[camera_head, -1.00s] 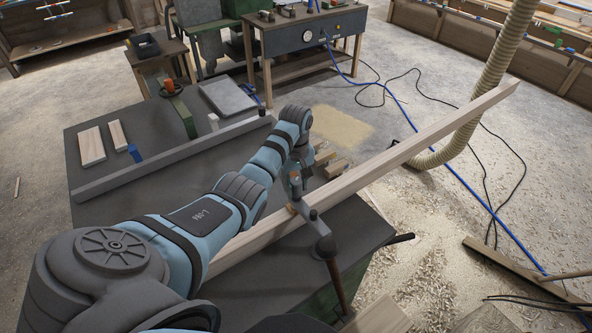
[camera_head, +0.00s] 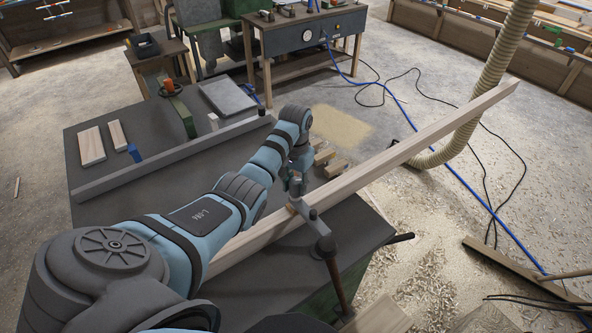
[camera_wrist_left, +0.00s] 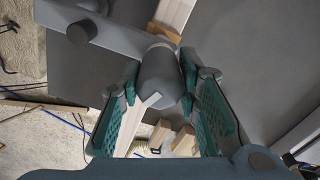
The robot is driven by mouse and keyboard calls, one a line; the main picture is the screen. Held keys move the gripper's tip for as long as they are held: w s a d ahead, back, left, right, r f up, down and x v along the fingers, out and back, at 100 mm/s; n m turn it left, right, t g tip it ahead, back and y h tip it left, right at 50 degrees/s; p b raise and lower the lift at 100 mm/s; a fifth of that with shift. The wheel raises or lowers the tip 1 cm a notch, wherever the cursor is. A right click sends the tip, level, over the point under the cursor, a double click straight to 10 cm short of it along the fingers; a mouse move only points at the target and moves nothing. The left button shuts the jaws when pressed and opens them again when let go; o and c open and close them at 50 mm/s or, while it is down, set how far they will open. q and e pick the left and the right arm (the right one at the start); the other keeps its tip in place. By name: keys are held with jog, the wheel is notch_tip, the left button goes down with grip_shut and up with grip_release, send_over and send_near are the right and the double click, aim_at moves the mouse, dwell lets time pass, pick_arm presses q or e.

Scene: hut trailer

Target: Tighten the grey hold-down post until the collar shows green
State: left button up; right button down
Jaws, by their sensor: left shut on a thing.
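The grey hold-down post (camera_wrist_left: 160,78) stands between the teal finger pads of my left gripper (camera_wrist_left: 161,92) in the wrist view. My left gripper (camera_head: 297,186) is shut on it, above the pale beam (camera_head: 372,174). The grey hold-down arm (camera_head: 314,222) reaches from the beam toward the front edge of the bench; it also shows in the wrist view (camera_wrist_left: 105,35). The fingers and wrist hide most of the post in the head view. I cannot make out the collar or its colour. My right gripper is not in view.
The beam lies slanting across the dark bench (camera_head: 215,165) and overhangs it at right. Small wood blocks (camera_head: 326,160) lie beyond the gripper. A long grey fence (camera_head: 175,158) crosses the bench. A ribbed hose (camera_head: 478,115) stands at right over a shaving-strewn floor.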

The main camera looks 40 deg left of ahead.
aim_at(295, 180)
pick_arm(q)
jog(key=m, duration=0.5)
jog(key=shift+a+r, duration=0.1)
jog(key=m, duration=0.6)
dwell(0.4)
jog(key=o, duration=1.1)
jog(key=shift+s, duration=0.1)
jog(key=shift+o, duration=0.2)
notch_tip(295, 180, up, 8)
jog(key=shift+f, duration=0.2)
